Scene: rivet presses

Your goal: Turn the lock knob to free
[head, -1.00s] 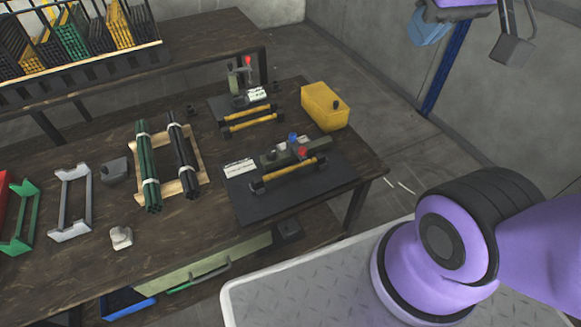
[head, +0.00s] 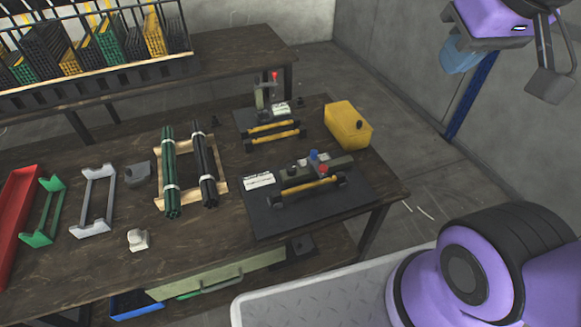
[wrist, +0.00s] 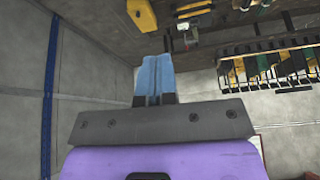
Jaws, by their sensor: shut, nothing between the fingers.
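The near press (head: 328,167) is a long dark green-grey body on a dark mat (head: 300,213). It carries a blue knob (head: 314,154), a red knob (head: 323,170) and a small dark knob; a yellow bar (head: 309,186) lies along its front. A smaller upright press (head: 262,93) with a red-topped part stands farther back on another mat. Which knob is the lock knob, and its setting, is too small to tell. My gripper (head: 459,60), with blue fingers, hangs high at the upper right, well apart from both presses. In the wrist view its fingers (wrist: 153,62) are together and empty.
A yellow box (head: 347,126) with a dark knob stands at the table's right end. Tube bundles on a wooden frame (head: 222,186), grey and green cradles and a red tray (head: 18,200) lie leftward. A wall and blue post (head: 470,95) are behind my gripper.

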